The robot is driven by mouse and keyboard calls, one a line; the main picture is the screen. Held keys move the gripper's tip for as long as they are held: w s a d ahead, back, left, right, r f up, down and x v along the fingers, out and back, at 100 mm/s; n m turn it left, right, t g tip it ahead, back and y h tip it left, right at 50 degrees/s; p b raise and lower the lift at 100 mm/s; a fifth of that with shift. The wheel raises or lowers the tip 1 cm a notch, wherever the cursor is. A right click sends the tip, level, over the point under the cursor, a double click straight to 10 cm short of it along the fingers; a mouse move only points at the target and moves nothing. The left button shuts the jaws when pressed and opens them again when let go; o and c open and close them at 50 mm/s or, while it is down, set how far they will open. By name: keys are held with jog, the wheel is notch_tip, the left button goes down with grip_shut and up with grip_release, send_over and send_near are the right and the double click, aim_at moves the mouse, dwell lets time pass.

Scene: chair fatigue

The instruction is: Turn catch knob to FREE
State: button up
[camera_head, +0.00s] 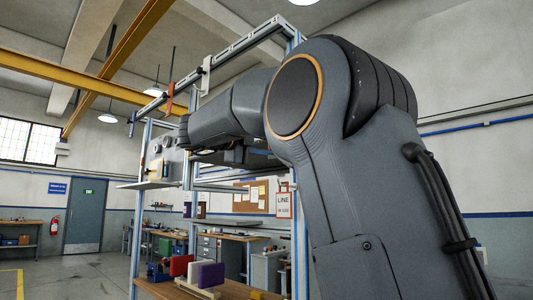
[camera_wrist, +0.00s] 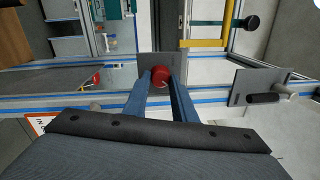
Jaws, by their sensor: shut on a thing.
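In the wrist view, a red round knob (camera_wrist: 160,76) with a pale pointer mark sits on a small grey plate (camera_wrist: 157,58) on the aluminium frame. My gripper (camera_wrist: 161,84) has its two blue fingers on either side of the knob, shut on it. I cannot read any FREE label on the plate. In the head view my arm covers much of the frame, and the knob and fingertips are hidden.
A second grey plate with a black-gripped handle (camera_wrist: 263,98) is to the right in the wrist view. The aluminium frame (camera_head: 300,215) rises around my arm. A bench with coloured blocks (camera_head: 185,285) stands below.

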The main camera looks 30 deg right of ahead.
dwell(0.4)
jog(key=o, duration=1)
jog(key=shift+o, duration=0.2)
jog(key=b+v, duration=0.1)
jog(key=v, duration=0.7)
jog(key=shift+b, duration=0.35)
jog(key=shift+d, duration=0.1)
